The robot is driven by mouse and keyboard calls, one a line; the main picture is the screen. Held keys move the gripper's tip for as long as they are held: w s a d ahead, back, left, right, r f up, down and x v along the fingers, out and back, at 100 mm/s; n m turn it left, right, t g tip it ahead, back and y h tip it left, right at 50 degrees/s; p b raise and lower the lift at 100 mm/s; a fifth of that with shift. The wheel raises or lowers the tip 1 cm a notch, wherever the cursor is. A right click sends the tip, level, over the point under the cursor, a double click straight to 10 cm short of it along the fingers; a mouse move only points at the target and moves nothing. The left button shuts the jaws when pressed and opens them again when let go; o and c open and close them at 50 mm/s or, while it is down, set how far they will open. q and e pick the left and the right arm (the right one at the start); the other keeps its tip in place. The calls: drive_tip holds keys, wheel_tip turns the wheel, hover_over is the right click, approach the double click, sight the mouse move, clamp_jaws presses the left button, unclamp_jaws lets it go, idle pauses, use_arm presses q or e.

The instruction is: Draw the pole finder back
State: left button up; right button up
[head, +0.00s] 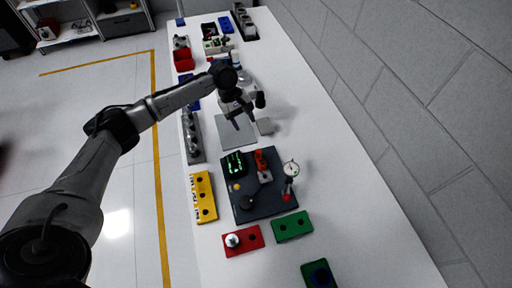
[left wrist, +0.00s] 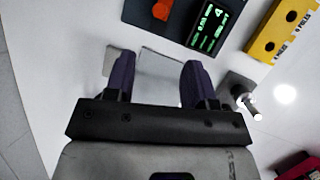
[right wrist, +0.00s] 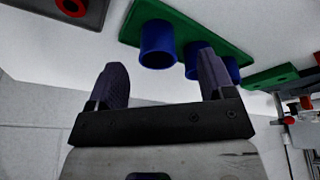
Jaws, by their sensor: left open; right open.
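A dark board (head: 270,200) on the table carries a small green-lit display (head: 235,164), an orange-red part on a grey base (head: 264,167), a round dial gauge (head: 291,169) and a dark knob-like part (head: 247,202). I cannot tell for sure which part is the pole finder. My left gripper (head: 244,112) is open and empty above the grey plate (head: 236,134), beyond the board. In the left wrist view, the display (left wrist: 208,26) and the orange part (left wrist: 162,8) show past the fingers. My right gripper (right wrist: 161,82) is open and empty, seen only in the right wrist view.
A yellow block (head: 203,197), a red block (head: 242,240) and a green block (head: 292,227) lie around the board. A green plate with blue cylinders (right wrist: 158,45) is near my right gripper. The table's right side is clear.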

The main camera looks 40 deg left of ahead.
sight(260, 160)
use_arm(q)
drive_tip(key=x, duration=1.3)
drive_tip(key=shift+d+f, duration=0.1)
drive_tip(key=shift+f, duration=0.25)
clamp_jaws()
